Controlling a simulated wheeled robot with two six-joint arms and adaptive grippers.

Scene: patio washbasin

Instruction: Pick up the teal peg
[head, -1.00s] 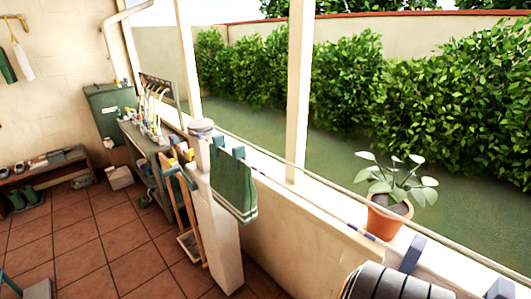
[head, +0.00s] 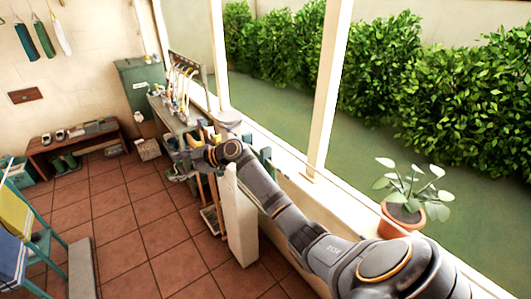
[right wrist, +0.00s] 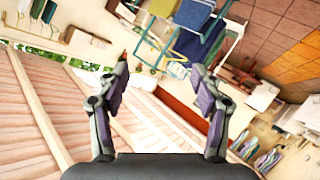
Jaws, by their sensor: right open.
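Two teal pegs stand side by side on the line above the low wall in the head view, the nearer one (head: 266,154) and the farther one (head: 247,139). My right arm passes in front of them and hides their lower parts and most of the green towel below. My right gripper (head: 200,155) is beyond and left of the pegs, in front of the workbench. In the right wrist view the right gripper (right wrist: 161,72) has its fingers wide apart with nothing between them; I cannot make out a peg there. My left gripper is out of view.
A white pillar (head: 240,220) stands below the arm. A potted plant (head: 403,213) sits on the wall at right. The cluttered workbench (head: 178,123) is behind the gripper. A teal chair (head: 42,240) stands at left. The tiled floor (head: 140,215) is mostly clear.

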